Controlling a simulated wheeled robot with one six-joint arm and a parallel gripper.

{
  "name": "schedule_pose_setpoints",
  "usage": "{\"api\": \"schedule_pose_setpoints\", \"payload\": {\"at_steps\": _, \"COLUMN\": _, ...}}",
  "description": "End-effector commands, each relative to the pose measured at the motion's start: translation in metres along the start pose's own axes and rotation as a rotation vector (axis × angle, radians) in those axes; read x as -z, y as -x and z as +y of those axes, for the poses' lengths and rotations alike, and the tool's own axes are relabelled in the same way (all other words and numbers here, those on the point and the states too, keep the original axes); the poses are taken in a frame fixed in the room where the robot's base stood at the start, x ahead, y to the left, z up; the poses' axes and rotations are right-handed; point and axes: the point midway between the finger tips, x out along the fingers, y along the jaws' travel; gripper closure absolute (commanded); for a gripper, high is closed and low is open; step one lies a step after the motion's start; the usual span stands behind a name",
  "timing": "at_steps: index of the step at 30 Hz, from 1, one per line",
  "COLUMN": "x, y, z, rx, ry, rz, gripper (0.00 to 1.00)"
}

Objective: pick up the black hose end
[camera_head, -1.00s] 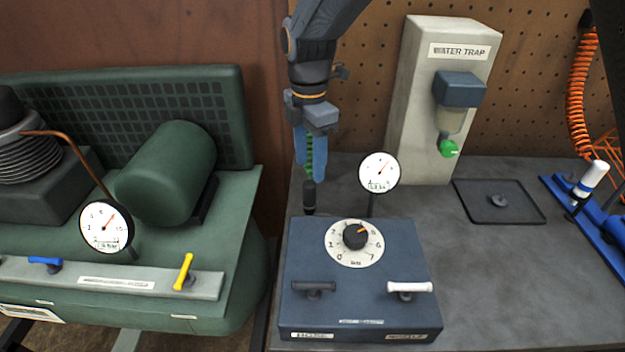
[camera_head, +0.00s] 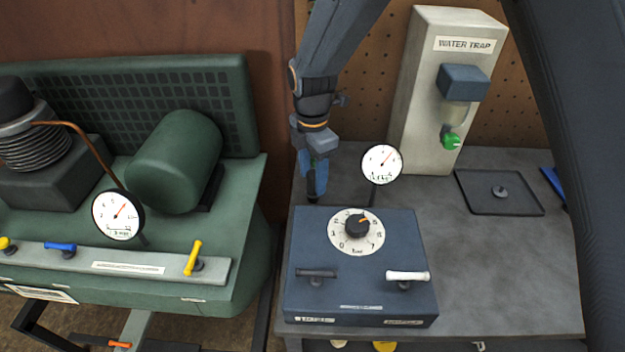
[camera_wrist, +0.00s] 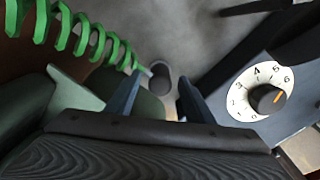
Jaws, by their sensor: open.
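The black hose end (camera_wrist: 160,82) hangs at the bottom of a green coiled hose (camera_wrist: 88,38) in the wrist view. My gripper (camera_wrist: 161,90) is open, with one finger on each side of the hose end in that view. I cannot tell whether either finger touches it. In the head view my gripper (camera_head: 316,172) points down behind the blue control box, and its fingers hide most of the coil and hose end.
The blue control box (camera_head: 405,240), with a dial and two levers, stands just in front of my gripper. A round gauge (camera_head: 381,165) rises close to its right. A green compressor (camera_head: 175,165) is at left. A water trap (camera_head: 430,90) and a tray (camera_head: 499,205) are at right.

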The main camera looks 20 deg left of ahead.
Motion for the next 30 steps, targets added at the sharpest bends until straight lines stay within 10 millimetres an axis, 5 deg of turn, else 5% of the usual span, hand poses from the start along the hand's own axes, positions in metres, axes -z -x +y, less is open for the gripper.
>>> {"api": "schedule_pose_setpoints", "payload": {"at_steps": 2, "x": 0.0, "y": 0.0, "z": 0.0, "rx": 0.0, "ry": 0.0, "rz": 0.0, "gripper": 0.54}}
{"api": "schedule_pose_setpoints", "payload": {"at_steps": 10, "x": -0.001, "y": 0.0, "z": 0.0, "rx": 0.0, "ry": -0.001, "rz": 0.0, "gripper": 0.99}}
{"api": "schedule_pose_setpoints", "payload": {"at_steps": 20, "x": -0.001, "y": 0.007, "z": 0.001, "rx": -0.004, "ry": -0.001, "rz": -0.001, "gripper": 1.0}}
{"api": "schedule_pose_setpoints", "payload": {"at_steps": 30, "x": -0.001, "y": 0.067, "z": 0.002, "rx": -0.006, "ry": -0.001, "rz": -0.001, "gripper": 1.0}}
